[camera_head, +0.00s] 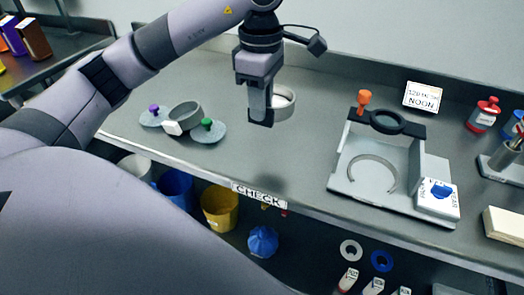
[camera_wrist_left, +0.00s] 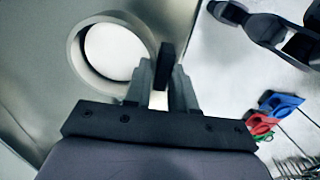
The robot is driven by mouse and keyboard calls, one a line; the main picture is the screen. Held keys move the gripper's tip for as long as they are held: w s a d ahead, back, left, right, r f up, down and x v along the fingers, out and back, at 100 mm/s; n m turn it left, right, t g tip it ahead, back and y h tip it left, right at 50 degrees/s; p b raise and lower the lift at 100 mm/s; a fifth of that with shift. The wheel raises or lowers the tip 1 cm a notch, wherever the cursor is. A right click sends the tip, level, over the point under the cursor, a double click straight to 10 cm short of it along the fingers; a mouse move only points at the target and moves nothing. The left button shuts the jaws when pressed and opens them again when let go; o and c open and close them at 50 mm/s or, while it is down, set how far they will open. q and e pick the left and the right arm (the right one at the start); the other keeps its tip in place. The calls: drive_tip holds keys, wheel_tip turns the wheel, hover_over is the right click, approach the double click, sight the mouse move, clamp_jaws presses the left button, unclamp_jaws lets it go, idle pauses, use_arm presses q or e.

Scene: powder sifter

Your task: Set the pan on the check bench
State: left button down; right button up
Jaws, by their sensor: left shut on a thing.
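My left gripper (camera_head: 261,117) is shut on the pan (camera_head: 285,112), a round, light grey, shallow ring-walled piece. It holds the pan by its rim, tilted, above the check bench (camera_head: 250,158), a grey counter with a CHECK label (camera_head: 259,194) on its front edge. A shadow lies on the bench below the gripper. In the left wrist view the pan (camera_wrist_left: 76,58) is to the left of the fingers (camera_wrist_left: 163,72), its round inside pale. My right gripper is not in view.
On the bench left stand a grey ring (camera_head: 186,117) and discs with purple (camera_head: 154,109) and green (camera_head: 207,124) knobs. A sifter stand (camera_head: 384,190) with an orange knob is at right. The bench between them is clear. Bins (camera_head: 219,207) sit below.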

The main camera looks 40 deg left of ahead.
use_arm(q)
wheel_tip(320, 180, down, 12)
drive_tip(key=shift+r, duration=0.1)
idle(0.4)
drive_tip(key=shift+f, duration=0.2)
drive_tip(key=c, duration=0.9)
unclamp_jaws()
drive_tip(key=shift+c, duration=0.2)
drive_tip(key=shift+r, duration=0.1)
drive_tip(key=shift+r, duration=0.1)
wheel_tip(320, 180, up, 12)
drive_tip(key=shift+r, duration=0.1)
